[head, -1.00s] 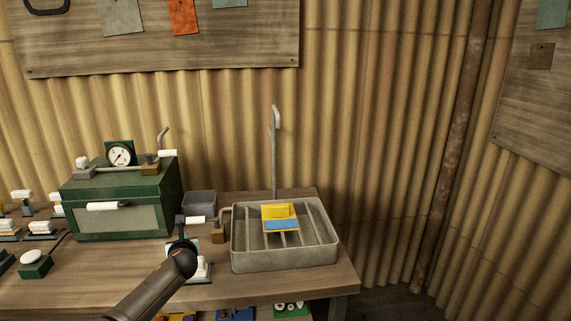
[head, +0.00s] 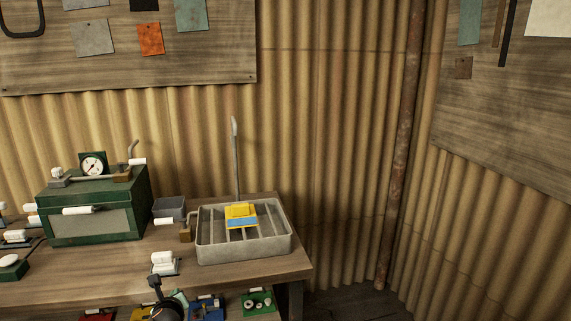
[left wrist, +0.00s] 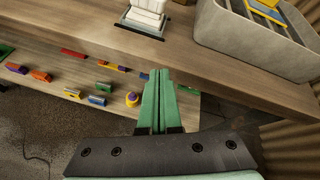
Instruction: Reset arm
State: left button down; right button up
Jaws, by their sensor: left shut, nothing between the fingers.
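My left gripper (left wrist: 158,103) shows in the left wrist view with its two green fingers pressed together and nothing between them. In the head view it is at the bottom (head: 178,298), in front of the table's front edge and partly cut off by the frame. It touches nothing that I can see. My right gripper is not in view.
A wooden table (head: 130,265) bears a green box with a gauge (head: 98,205), a grey tray (head: 245,254) holding a yellow and blue item (head: 241,215), and a white-handled switch (head: 163,263). A lower shelf holds coloured parts. The floor at right is clear.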

pick_arm(q)
jog(key=s+d+f+n+g+h, duration=0.1)
jog(key=s+d+f+n+h, duration=0.1)
jog(key=s+d+f+n, duration=0.55)
jog(key=s+d+f+n+g+h, duration=0.15)
jog(key=s+d+f, duration=0.25)
jog(key=s+f, duration=0.45)
jog(key=s+d+r+n+h, duration=0.1)
jog(key=s+n, duration=0.7)
jog(key=s, duration=0.4)
jog(key=s+d+r+n+h, duration=0.1)
jog(key=s+n, duration=0.8)
jog(key=s, duration=0.4)
jog(key=shift+r+h, duration=0.35)
